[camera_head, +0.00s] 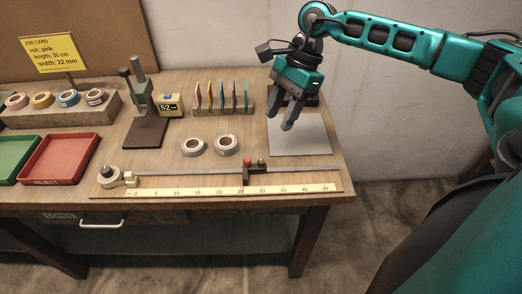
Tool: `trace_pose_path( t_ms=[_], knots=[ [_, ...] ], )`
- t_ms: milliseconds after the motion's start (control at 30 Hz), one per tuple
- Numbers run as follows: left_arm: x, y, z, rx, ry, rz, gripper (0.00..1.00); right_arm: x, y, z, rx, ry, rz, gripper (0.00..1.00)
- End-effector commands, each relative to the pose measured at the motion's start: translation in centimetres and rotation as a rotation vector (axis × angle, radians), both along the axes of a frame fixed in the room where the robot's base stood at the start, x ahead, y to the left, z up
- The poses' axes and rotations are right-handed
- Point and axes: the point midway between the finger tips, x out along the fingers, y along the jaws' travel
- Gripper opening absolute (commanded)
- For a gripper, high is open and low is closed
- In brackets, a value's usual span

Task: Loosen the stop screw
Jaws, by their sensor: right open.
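The measuring rail (200,174) lies along the front of the table, with a numbered scale (220,189) before it. A dark stop (247,176) sits on the rail, near the 25 mark. It carries a bright red knob (247,162) and a darker, brownish knob beside it (262,162); I cannot tell for sure which is the stop screw. My right gripper (281,116) is open and empty, pointing down above the grey sheet, behind and right of the stop and apart from it. My left gripper is not in view.
Two tape rolls (226,145) lie behind the rail. A rack of coloured cards (223,111), a 52 display (171,105) and an upright press (142,97) stand farther back. Green and red trays (62,159) are at left. The grey sheet (300,137) is mostly bare.

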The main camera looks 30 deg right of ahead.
Motion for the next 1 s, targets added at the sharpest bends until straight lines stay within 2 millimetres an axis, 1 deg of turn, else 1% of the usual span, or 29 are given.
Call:
trace_pose_path(
  t_ms=[300, 400, 500, 600, 700, 967, 1000],
  knots=[
    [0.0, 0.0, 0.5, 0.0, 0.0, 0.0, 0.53, -0.2, 2.7, -6.1, 0.005, 0.004, 0.001, 0.43],
    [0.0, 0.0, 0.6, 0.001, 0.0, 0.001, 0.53, -0.2, 3.4, -7.7, 0.005, 0.005, 0.0, 0.43],
    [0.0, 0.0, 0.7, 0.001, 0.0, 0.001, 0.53, -0.2, 3.9, -8.9, 0.005, 0.002, 0.0, 0.43],
    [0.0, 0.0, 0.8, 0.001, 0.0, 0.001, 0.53, -0.2, 4.2, -9.8, 0.005, 0.003, -0.001, 0.43],
    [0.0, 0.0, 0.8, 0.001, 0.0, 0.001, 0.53, -0.2, 4.4, -10.2, 0.005, 0.002, -0.001, 0.43],
    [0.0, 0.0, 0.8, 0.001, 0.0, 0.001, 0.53, -0.2, 4.4, -10.4, 0.005, 0.001, -0.002, 0.43],
    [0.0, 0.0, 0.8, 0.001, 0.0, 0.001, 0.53, -0.2, 4.4, -10.3, 0.005, 0.001, -0.002, 0.41]
  ],
)
